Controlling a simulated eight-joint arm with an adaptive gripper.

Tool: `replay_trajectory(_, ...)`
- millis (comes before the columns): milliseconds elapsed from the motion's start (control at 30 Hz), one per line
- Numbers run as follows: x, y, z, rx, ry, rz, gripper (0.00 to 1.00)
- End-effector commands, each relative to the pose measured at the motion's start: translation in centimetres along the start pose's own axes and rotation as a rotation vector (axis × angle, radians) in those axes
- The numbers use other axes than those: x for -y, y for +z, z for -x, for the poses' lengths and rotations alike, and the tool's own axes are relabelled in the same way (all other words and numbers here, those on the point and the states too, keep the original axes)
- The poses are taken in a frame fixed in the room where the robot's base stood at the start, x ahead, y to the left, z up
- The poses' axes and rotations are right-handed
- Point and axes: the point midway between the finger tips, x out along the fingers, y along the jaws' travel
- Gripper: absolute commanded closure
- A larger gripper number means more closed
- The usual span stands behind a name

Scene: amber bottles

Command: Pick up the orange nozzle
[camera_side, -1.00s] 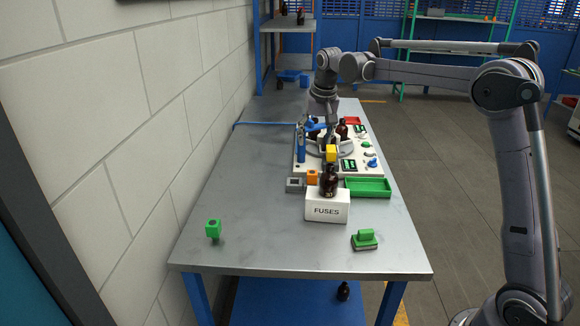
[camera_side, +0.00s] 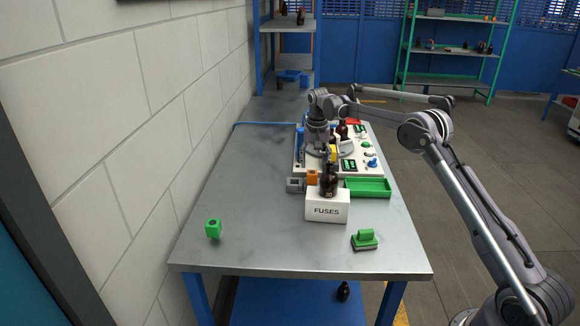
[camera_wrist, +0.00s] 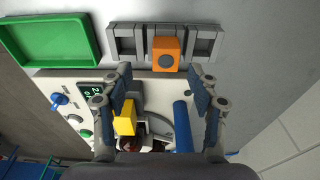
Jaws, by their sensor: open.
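The orange nozzle (camera_side: 312,177) is a small block beside the white FUSES box in the side view. In the wrist view the orange nozzle (camera_wrist: 166,46) shows a dark round hole and sits in the middle of a grey slotted holder (camera_wrist: 205,40). My gripper (camera_wrist: 160,77) is open and empty, with its fingers spread to either side of the nozzle's line and the nozzle just ahead of the tips. In the side view my gripper (camera_side: 324,162) is low over the station, close behind the nozzle; its fingers are partly hidden.
A yellow block (camera_wrist: 125,117) and a blue cylinder (camera_wrist: 183,124) stand between my fingers in the wrist view. A dark bottle (camera_side: 329,182) stands at the FUSES box (camera_side: 327,208). A green tray (camera_side: 369,187) lies right. The table's left side is mostly clear.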

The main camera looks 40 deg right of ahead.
Motion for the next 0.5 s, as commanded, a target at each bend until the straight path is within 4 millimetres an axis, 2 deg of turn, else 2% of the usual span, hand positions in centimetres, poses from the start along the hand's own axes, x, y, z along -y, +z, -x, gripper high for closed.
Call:
replay_trajectory(167,0.1,0.0,-1.1,0.0,0.0,0.0,0.4)
replay_trajectory(500,0.8,-0.1,-5.2,0.0,0.0,0.0,0.4)
